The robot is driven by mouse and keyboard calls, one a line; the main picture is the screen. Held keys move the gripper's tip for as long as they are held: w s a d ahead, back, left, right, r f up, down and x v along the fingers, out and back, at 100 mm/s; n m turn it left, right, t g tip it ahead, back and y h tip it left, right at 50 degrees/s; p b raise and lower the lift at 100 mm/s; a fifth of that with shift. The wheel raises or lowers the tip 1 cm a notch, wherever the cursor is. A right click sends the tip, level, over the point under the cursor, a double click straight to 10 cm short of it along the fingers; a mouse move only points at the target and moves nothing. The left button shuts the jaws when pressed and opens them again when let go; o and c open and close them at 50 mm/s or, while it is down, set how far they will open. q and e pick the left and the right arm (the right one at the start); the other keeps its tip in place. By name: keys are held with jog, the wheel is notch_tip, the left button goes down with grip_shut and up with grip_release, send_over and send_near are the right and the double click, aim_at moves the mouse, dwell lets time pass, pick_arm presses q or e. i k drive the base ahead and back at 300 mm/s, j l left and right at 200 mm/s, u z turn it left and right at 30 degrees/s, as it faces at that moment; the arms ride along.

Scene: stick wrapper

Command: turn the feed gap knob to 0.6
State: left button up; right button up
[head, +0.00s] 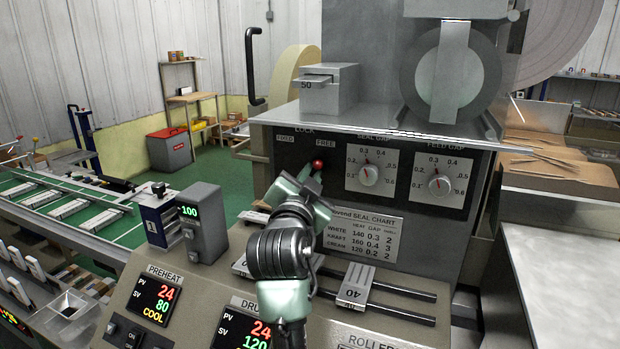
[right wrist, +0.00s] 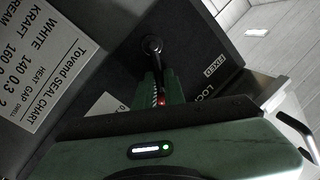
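The feed gap knob (head: 440,185) is a silver dial on the white right-hand plate of the machine front. Its red mark is near 0.3, and nothing touches it. My right gripper (head: 312,179) is left of both dials, at the lock lever with a red ball (head: 318,165), below the FREE label. In the right wrist view the narrow fingers (right wrist: 161,92) lie close on both sides of the lever, around its red ball (right wrist: 162,102). Whether they press on it is unclear. My left gripper is out of view.
The similar seal gap knob (head: 368,175) sits between my right gripper and the feed gap knob. A metal shelf (head: 390,132) overhangs the panel. A seal chart (head: 362,233) is below the dials, with slide rails (head: 400,290) in front. Space before the feed gap knob is clear.

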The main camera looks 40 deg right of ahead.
aim_at(439, 185)
jog(key=k+j, duration=0.15)
jog(key=j, duration=0.2)
jog(key=k+j, duration=0.35)
jog(key=j, duration=0.3)
